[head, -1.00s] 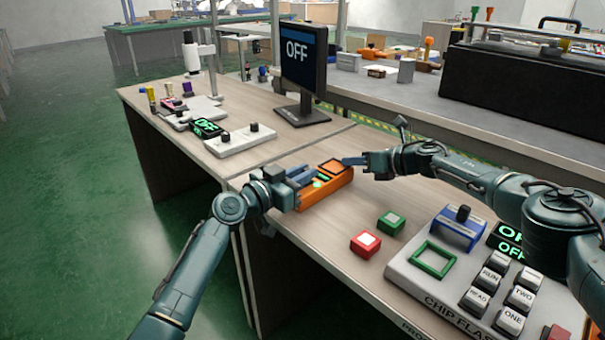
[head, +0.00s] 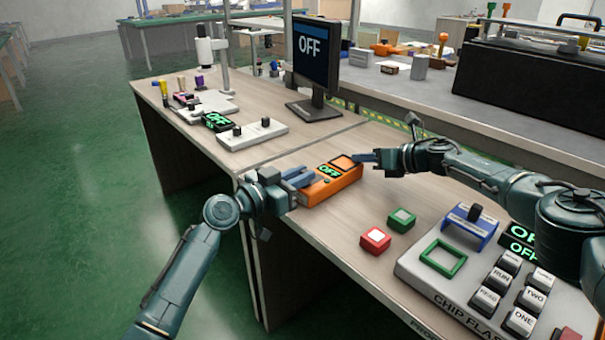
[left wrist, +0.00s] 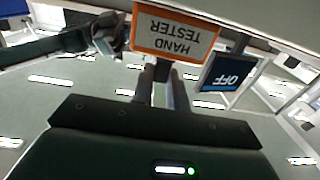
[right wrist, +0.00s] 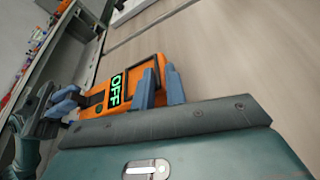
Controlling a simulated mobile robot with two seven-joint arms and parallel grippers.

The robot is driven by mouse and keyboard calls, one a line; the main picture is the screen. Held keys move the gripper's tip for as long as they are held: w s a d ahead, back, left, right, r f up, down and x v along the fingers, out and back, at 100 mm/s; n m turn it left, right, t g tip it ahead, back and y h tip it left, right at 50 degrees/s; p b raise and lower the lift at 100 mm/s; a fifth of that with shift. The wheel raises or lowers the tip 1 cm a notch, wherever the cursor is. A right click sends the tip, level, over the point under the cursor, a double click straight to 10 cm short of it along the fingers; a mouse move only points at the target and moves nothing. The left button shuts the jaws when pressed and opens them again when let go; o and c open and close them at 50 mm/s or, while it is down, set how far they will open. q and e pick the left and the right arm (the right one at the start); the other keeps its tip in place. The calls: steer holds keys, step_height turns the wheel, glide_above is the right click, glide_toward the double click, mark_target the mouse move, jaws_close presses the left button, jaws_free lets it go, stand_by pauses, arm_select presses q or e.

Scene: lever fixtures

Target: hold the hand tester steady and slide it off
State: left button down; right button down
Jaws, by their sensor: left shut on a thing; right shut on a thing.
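The orange hand tester (head: 335,185) is at the bench's near edge, its green display (head: 329,170) reading OFF. My left gripper (head: 308,179) is over the tester's left part, shut on what seems to be its slide knob, which the fingers hide. In the left wrist view the HAND TESTER label (left wrist: 175,32) is upside down beyond the fingers. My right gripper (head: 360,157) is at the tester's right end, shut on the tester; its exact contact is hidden. In the right wrist view the display (right wrist: 116,90) reads OFF beside the right fingers (right wrist: 158,88).
A monitor (head: 310,62) reading OFF stands behind. A red button box (head: 375,241) and a green one (head: 401,220) sit right of the tester. A grey chip-flash console (head: 455,295) with keys lies at front right.

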arm_select(q)
steer(key=c, duration=1.4)
jaws_free()
arm_select(e)
steer(key=shift+d+f, duration=0.25)
steer(key=shift+f, duration=0.15)
arm_select(q)
steer(key=shift+o, duration=0.2)
steer(key=shift+a, duration=0.15)
steer(key=v, duration=1.2)
arm_select(e)
steer(key=shift+d, duration=0.1)
steer(key=c, duration=1.5)
jaws_free()
steer(key=shift+f, duration=0.1)
steer(key=shift+o, duration=0.7)
steer(key=shift+a, duration=0.2)
